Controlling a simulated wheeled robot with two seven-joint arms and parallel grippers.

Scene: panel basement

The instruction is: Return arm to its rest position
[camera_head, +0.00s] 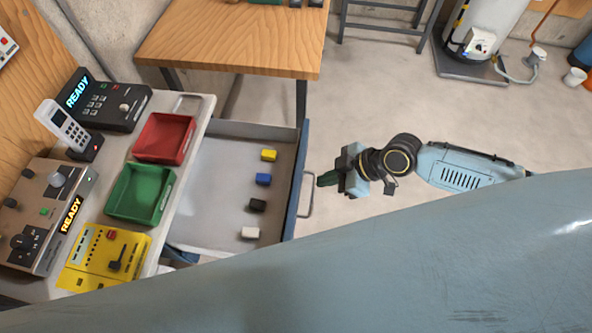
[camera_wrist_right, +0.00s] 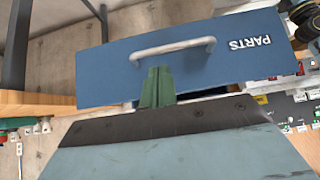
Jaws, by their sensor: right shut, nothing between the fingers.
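My right gripper (camera_head: 326,179) is at the centre right of the head view, in front of the open drawer and close to its handle. Its green fingers are together with nothing between them. They also show in the right wrist view (camera_wrist_right: 157,87), overlapping the lower edge of the blue drawer front (camera_wrist_right: 110,73) in the picture. I cannot tell whether they touch the drawer. My right arm (camera_head: 465,167) extends to the right over the floor. My left gripper does not show.
The drawer handle (camera_head: 308,194) juts out beside my gripper. In the drawer lie a yellow block (camera_head: 269,155), a blue block (camera_head: 263,180), a dark block (camera_head: 257,205) and a white block (camera_head: 250,233). Red (camera_head: 164,138) and green (camera_head: 140,194) bins stand left.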

